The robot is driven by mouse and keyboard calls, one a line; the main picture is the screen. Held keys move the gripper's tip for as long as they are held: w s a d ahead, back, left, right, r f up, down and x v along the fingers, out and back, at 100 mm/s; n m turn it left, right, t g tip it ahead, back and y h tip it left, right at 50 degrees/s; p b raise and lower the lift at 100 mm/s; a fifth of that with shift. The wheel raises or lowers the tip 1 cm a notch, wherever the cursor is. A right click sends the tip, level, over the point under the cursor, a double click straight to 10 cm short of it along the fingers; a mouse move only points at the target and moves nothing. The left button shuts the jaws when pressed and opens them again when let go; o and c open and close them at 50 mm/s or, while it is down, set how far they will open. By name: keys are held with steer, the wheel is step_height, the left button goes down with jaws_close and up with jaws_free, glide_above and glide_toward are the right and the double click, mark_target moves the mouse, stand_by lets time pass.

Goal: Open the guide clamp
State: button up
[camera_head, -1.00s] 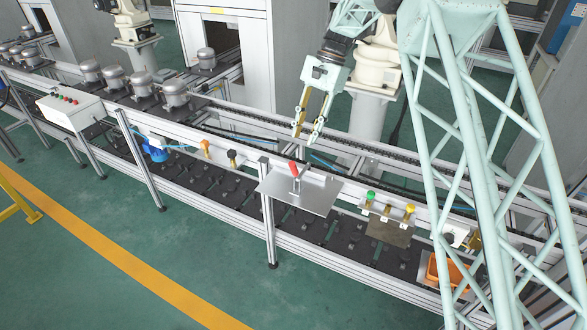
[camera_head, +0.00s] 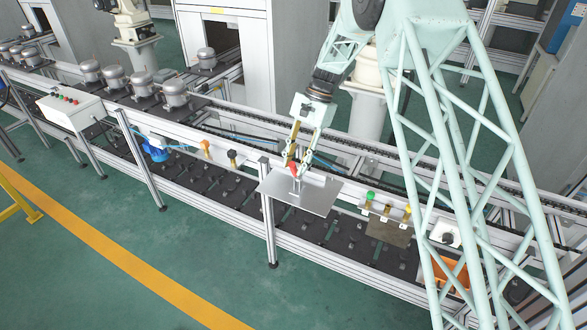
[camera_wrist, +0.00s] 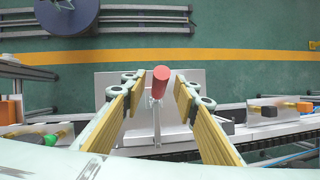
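The guide clamp (camera_head: 297,185) has a red handle (camera_head: 295,169) and stands on a flat metal plate (camera_head: 315,196) at the conveyor's near rail. My gripper (camera_head: 298,165) points down at the handle, its yellow-padded fingers apart. In the wrist view the red handle (camera_wrist: 160,78) lies between the two fingertips, with a visible gap on both sides. The clamp's metal arm (camera_wrist: 156,115) runs from the handle toward the rail. My gripper is open and holds nothing.
A panel with green and yellow knobs (camera_head: 388,206) sits right of the plate. Orange and black knobbed parts (camera_head: 206,148) are to the left on the rail. Compressors (camera_head: 174,93) stand on the far left line. The green floor in front is clear.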

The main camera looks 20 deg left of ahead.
steer(key=shift+x, duration=1.05)
steer(key=shift+c, duration=0.3)
jaws_close()
